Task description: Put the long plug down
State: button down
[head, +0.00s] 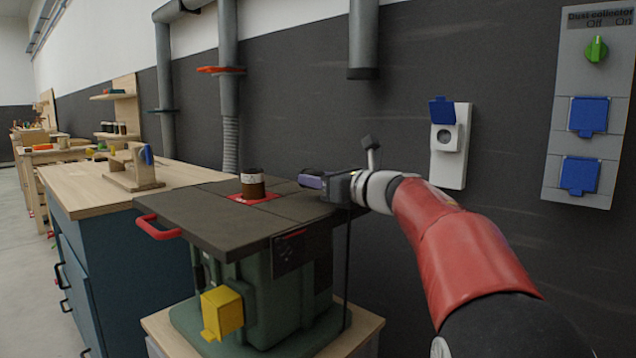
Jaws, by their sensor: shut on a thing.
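My gripper (318,181) is over the right part of the dark machine table, at the end of my red and white arm. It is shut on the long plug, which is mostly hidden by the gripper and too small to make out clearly. A thin black cable (347,265) hangs down beside the machine, below the gripper. I cannot tell whether the gripper or plug touches the tabletop. The dark tabletop (200,213) is flat, with a red insert (268,198) near its middle.
A brown jar (252,183) stands on the red insert, left of my gripper. A wall socket (448,143) with its blue lid raised is at right. A dust collector panel (590,110) is further right. A wooden bench (90,187) adjoins at left. The front tabletop is clear.

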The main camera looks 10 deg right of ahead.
jog(key=shift+f+b, duration=0.75)
jog(key=shift+f, duration=0.1)
jog(key=c, duration=0.9)
grip_release()
jog(key=shift+w+f, duration=0.1)
jog(key=shift+f, duration=0.05)
jog(key=shift+r+p, duration=0.65)
jog(key=v, duration=0.4)
jog(key=b+v, duration=0.1)
jog(key=v, duration=0.3)
jog(key=b+v, duration=0.1)
jog(key=v, duration=0.3)
jog(key=shift+r, duration=0.35)
